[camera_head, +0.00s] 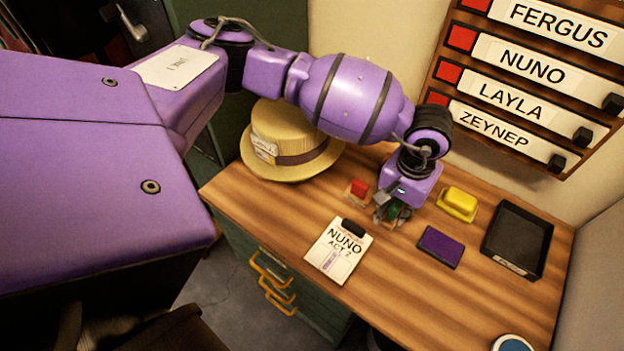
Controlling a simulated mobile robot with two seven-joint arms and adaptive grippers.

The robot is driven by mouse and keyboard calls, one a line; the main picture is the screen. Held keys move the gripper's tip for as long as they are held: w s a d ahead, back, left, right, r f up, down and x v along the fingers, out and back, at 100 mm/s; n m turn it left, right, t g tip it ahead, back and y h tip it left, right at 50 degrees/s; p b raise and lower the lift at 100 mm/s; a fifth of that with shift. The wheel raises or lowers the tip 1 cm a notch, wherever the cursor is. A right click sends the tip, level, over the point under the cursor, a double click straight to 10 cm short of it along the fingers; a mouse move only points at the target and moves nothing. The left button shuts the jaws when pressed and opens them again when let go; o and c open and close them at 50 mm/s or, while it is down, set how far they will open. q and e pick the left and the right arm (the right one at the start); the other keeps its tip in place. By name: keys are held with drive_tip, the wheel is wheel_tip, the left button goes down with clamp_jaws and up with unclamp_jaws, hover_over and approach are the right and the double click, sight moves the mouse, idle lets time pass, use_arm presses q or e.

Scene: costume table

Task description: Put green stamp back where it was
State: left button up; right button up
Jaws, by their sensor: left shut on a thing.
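The green stamp (404,212) is in my left gripper (392,214), mostly hidden by the fingers. The gripper is shut on it, pointing down low at the table, between the red stamp (358,188) on the left and the yellow stamp (458,203) on the right. I cannot tell whether the green stamp touches the table. My right gripper is not in view.
On the wooden table (420,300), a purple ink pad (440,247) and a black tray (517,240) lie right of the gripper. A NUNO ACT 2 card (338,252) lies front left. A straw hat (290,135) sits behind left. A name board (530,80) hangs behind. The front middle is clear.

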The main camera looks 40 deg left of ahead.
sight(398, 204)
use_arm(q)
drive_tip(key=o, duration=0.9)
drive_tip(key=shift+f, duration=0.1)
wheel_tip(398, 204, up, 12)
drive_tip(key=shift+r, duration=0.25)
